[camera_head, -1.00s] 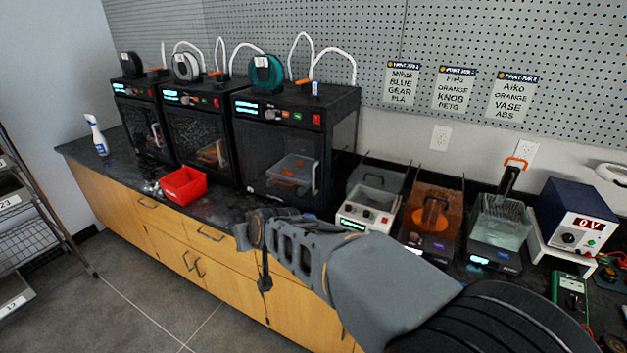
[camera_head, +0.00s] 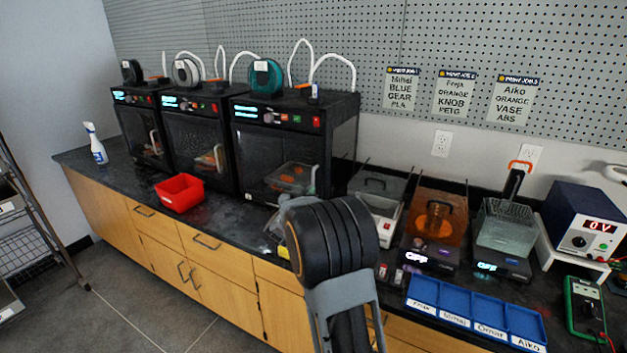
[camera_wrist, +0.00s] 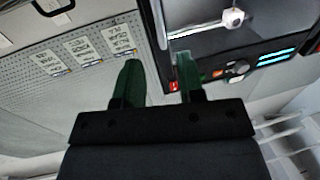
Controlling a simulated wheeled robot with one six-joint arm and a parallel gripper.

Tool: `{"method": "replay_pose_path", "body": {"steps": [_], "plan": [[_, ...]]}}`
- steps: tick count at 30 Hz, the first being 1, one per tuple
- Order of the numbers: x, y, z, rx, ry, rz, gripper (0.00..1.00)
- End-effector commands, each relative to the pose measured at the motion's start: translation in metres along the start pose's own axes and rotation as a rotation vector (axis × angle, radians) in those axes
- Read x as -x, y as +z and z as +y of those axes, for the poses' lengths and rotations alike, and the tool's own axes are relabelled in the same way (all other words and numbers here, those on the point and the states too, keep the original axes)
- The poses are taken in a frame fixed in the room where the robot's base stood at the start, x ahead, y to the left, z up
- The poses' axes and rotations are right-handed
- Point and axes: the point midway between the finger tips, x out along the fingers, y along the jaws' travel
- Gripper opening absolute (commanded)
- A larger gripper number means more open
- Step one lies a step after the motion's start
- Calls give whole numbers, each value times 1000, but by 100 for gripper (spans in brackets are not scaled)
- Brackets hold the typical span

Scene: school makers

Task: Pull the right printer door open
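The right printer (camera_head: 278,118) is a black box with a teal spool on top. In the tilted, upside-down wrist view, the printer's control panel (camera_wrist: 250,65) and door front (camera_wrist: 200,20) fill the upper right. My gripper (camera_wrist: 159,78) has two green fingers, apart, with nothing seen held between them. In the head view my arm hides the gripper.
A red bin (camera_head: 180,193) sits on the counter in front of the printers. A washing unit (camera_head: 374,205), an orange-lidded machine (camera_head: 436,222) and a blue tray (camera_head: 475,310) stand to the right. A spray bottle (camera_head: 97,145) stands far left.

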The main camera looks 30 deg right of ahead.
Motion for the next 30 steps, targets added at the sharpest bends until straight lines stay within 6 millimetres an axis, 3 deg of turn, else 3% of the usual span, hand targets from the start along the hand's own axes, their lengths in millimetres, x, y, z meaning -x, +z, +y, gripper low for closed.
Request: {"method": "replay_pose_path", "body": {"steps": [6,15,30], "plan": [[-43,0,1,1,1,-2,36],[-82,0,0,0,-1,-1,36],[-93,0,0,0,-2,-1,36]]}}
